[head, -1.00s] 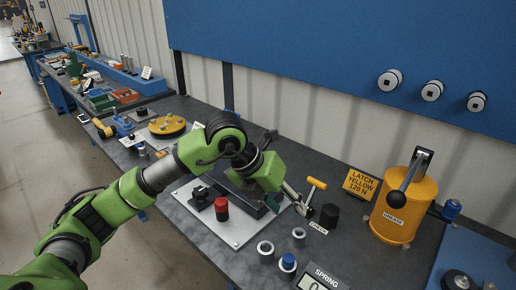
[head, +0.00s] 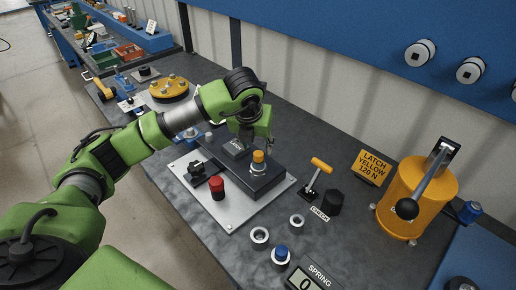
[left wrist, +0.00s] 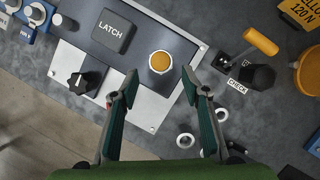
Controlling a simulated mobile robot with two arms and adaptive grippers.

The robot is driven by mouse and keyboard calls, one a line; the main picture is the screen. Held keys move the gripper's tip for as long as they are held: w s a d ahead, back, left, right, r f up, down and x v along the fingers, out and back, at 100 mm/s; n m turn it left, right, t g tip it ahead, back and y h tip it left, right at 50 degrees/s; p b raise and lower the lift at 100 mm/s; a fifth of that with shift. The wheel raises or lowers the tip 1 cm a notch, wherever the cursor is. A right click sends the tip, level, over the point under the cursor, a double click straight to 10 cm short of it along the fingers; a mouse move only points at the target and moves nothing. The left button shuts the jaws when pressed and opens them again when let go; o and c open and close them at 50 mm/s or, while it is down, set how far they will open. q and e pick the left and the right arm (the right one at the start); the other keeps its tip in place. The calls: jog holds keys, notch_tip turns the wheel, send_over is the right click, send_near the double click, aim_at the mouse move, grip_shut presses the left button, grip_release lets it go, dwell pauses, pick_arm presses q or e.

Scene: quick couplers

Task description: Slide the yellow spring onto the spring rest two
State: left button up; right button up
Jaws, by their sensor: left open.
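A short yellow cylinder (head: 258,161), which I take for the yellow spring, stands upright on a dark latch block (head: 268,183). In the left wrist view its round yellow top (left wrist: 159,62) lies ahead of my fingertips. My left gripper (head: 262,142) is open and empty, close behind and above it, apart from it as far as I can tell. In the left wrist view its fingers (left wrist: 160,77) are spread wide. Two empty ring-shaped rests (head: 260,235) (head: 297,220) stand on the table, and a blue piece (head: 281,252) sits on a third. I cannot tell which is rest two.
A red knob (head: 217,187) and black switch (head: 197,172) are on the light plate with the block. A yellow-handled lever (head: 321,165), black knob (head: 332,203) and large yellow canister (head: 415,205) stand to the right. The SPRING display (head: 306,282) is in front.

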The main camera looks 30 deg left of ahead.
aim_at(258, 154)
pick_arm(q)
jog(key=p+x, duration=0.1)
jog(key=x, duration=0.3)
jog(key=shift+w+f, duration=0.15)
jog(key=shift+f, duration=0.1)
jog(key=shift+w+f, duration=0.1)
jog(key=shift+f, duration=0.25)
jog(key=shift+w+a+f, duration=0.1)
jog(key=shift+f, duration=0.15)
jog(key=shift+w+f+p, duration=0.1)
jog(key=shift+f+p, duration=0.1)
jog(key=shift+p, duration=0.1)
jog(key=c, duration=1)
grip_shut()
grip_release()
grip_shut()
pick_arm(e)
jog(key=shift+t, duration=0.3)
jog(key=w, duration=0.1)
jog(key=w+r, duration=0.2)
jog(key=shift+w+a+r, duration=0.1)
jog(key=shift+w+a, duration=0.15)
jog(key=shift+w, duration=0.15)
